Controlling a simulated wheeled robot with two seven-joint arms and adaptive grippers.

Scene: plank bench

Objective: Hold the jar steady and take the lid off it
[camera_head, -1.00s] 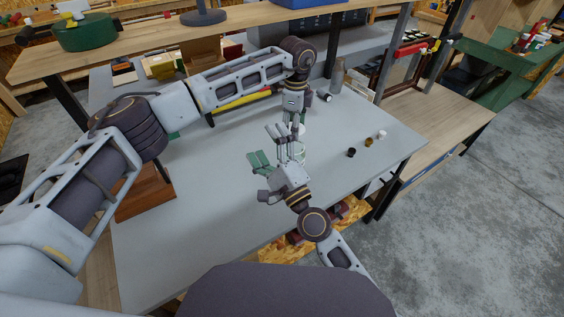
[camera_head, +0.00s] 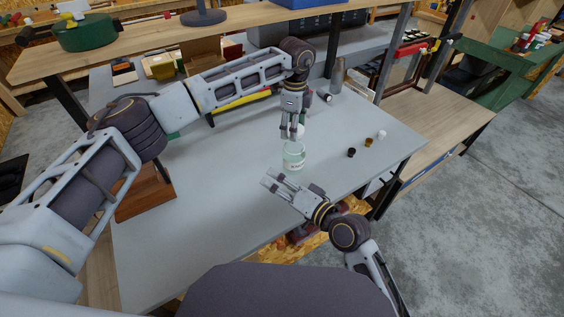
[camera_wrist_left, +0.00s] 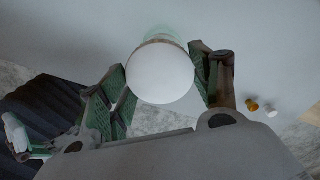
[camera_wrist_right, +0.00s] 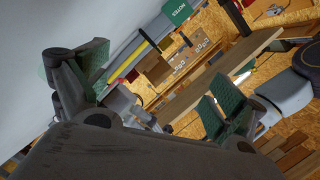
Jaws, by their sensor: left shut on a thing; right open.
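The jar (camera_head: 294,158) is pale green glass with a label and stands upright on the grey bench top. A round white lid (camera_wrist_left: 161,73) sits between the fingers of my left gripper (camera_head: 292,135). In the head view the lid (camera_head: 301,131) shows partly behind those fingers, beyond and above the jar's mouth. It appears apart from the jar, whose glass (camera_wrist_left: 160,35) shows past the lid in the left wrist view. My right gripper (camera_head: 270,179) is open and empty, on the near side of the jar and clear of it. The right wrist view does not show the jar.
Small black (camera_head: 351,152), gold (camera_head: 368,142) and white (camera_head: 382,134) caps lie right of the jar. A grey bottle (camera_head: 338,76) and a dark cylinder (camera_head: 325,96) are farther back. A wooden box (camera_head: 145,197) is at the left. The bench's (camera_head: 220,215) near middle is clear.

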